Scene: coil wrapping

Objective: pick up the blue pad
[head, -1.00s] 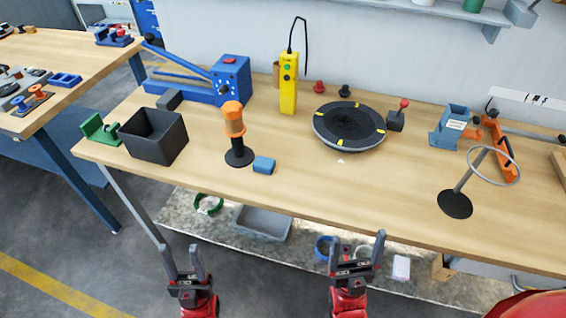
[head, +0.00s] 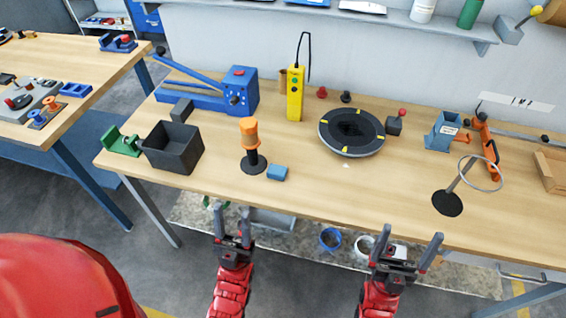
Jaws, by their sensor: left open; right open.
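The blue pad (head: 277,172) is a small blue block lying on the wooden table near its front edge, just right of the black base of an orange-topped post (head: 250,145). My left gripper (head: 231,220) is open and empty in front of the table's front edge, nearer to me and left of the pad. My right gripper (head: 411,244) is open and empty in front of the table edge, to the right of the pad. Neither gripper touches anything.
A dark open bin (head: 172,147) stands left of the post. A round black turntable (head: 351,129) with yellow marks lies right of the pad. A ring on a stand (head: 447,203) is at the right. A yellow control box (head: 295,93) stands behind. Bare table lies between pad and ring stand.

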